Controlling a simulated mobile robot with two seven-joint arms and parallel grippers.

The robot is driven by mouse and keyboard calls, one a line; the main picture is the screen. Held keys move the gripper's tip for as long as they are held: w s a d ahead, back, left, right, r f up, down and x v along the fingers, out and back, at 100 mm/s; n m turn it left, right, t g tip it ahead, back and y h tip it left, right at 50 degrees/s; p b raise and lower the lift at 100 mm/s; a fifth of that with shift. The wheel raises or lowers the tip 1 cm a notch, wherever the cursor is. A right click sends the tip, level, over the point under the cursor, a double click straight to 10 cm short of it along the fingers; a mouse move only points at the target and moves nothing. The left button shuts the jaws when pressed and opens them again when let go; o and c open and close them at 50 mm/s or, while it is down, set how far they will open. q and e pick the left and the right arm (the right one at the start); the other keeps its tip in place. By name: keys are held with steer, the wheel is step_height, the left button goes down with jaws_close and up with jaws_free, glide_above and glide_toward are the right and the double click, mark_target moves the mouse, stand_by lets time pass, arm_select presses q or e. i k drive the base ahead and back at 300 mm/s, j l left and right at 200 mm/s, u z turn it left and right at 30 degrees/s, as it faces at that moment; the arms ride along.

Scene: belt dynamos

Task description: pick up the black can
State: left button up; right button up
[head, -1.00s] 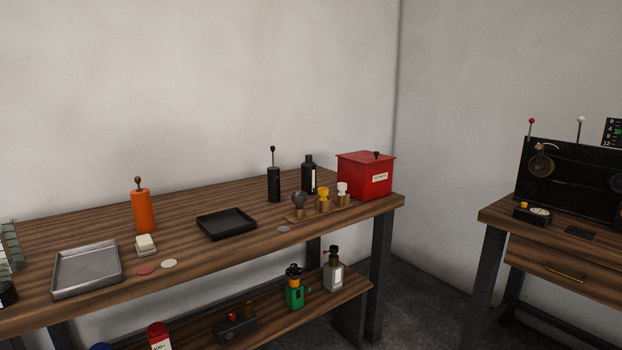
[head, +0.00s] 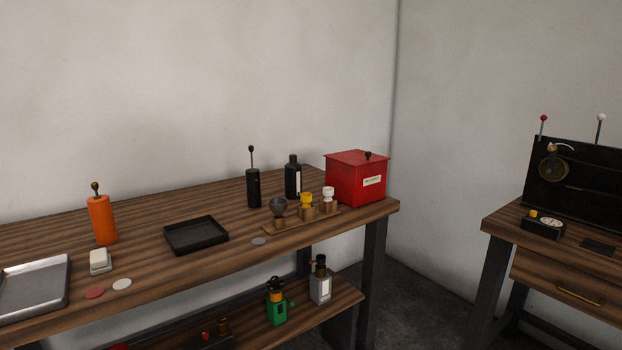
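A black cylindrical can (head: 253,188) with a thin rod and a ball knob on top stands upright on the wooden bench (head: 150,275), towards the back. A black bottle (head: 293,179) with a pale label stands just right of it, also upright. I cannot tell from the picture alone which of the two is the black can. Neither of my grippers is in view.
A black tray (head: 196,249), an orange cylinder (head: 102,220) and a metal tray (head: 62,287) are on the bench at left. A wooden stand with knobs (head: 318,219) and a red box (head: 356,193) are at right. A second table (head: 497,223) stands further right, across a floor gap.

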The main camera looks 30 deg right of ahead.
mark_target(293, 169)
steer(key=i+l+z, duration=0.15)
steer(key=l, duration=0.35)
steer(key=i+l+z, duration=0.2)
steer(key=i+l, duration=0.2)
steer(key=i+l+z, duration=0.15)
steer(key=i+l, duration=0.2)
steer(key=l, duration=0.2)
